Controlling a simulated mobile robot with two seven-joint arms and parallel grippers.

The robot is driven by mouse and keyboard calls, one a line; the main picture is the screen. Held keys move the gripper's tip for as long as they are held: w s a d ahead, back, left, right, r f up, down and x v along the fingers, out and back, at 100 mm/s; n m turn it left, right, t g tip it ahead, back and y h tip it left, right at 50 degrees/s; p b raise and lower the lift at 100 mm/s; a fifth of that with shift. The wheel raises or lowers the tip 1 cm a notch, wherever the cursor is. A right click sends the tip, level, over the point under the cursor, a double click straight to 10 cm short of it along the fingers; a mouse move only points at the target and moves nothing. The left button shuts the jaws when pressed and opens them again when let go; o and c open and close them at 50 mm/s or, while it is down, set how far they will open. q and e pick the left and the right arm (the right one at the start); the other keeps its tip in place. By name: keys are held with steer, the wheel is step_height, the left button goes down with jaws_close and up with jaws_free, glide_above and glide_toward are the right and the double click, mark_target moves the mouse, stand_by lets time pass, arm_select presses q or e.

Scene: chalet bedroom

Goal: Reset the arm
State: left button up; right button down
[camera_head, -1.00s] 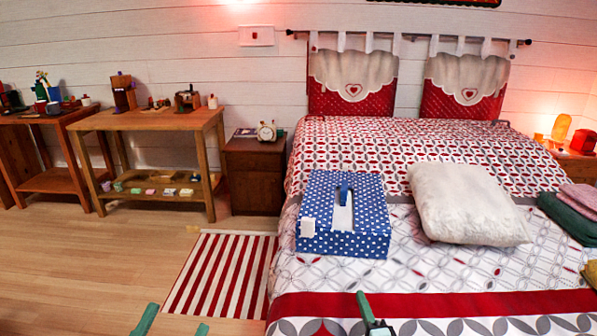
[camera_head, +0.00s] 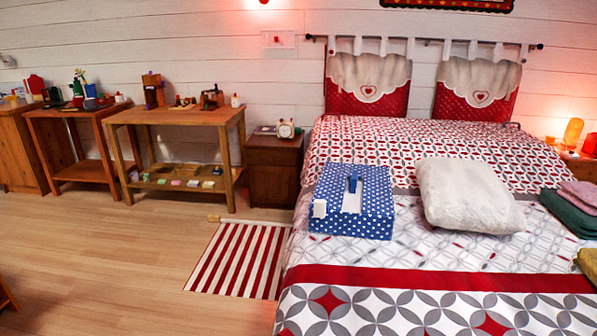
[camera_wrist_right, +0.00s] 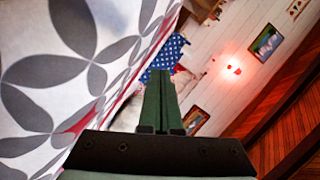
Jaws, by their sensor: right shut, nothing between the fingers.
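My right gripper (camera_wrist_right: 160,105) shows in the right wrist view, its green fingers shut together with nothing between them. It is tilted against the scene, beside the patterned bedspread, and points toward the blue box with white dots (camera_wrist_right: 172,52). Neither gripper is in the head view now. In the head view the blue dotted box (camera_head: 375,218) sits on the bed (camera_head: 450,310), left of a white pillow (camera_head: 468,195). My left gripper is not in any current view.
A bedside cabinet (camera_head: 273,172) with an alarm clock (camera_head: 286,128) stands left of the bed. A wooden workbench (camera_head: 180,116) stands further left. A red-striped rug (camera_head: 237,262) lies beside the bed. Open wooden floor (camera_head: 110,260) fills the lower left. Folded towels (camera_head: 567,212) lie at the right.

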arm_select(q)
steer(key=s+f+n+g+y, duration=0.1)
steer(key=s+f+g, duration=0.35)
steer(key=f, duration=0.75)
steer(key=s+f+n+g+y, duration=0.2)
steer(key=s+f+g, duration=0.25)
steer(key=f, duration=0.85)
arm_select(e)
steer(key=s+a+f+n+g, duration=0.25)
steer(key=s+n, duration=0.45)
steer(key=s, duration=0.4)
steer(key=s+a+f+n+g, duration=0.15)
steer(key=s+n+g, duration=0.35)
steer(key=s, duration=0.6)
arm_select(q)
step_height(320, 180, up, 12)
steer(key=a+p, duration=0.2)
steer(key=p, duration=1.3)
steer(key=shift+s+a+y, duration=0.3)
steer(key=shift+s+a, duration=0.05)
arm_select(e)
steer(key=d+r+t, duration=0.2)
steer(key=d+r, duration=0.2)
steer(key=r, duration=0.6)
steer(key=shift+s+r, duration=0.3)
steer(key=shift+s, duration=0.05)
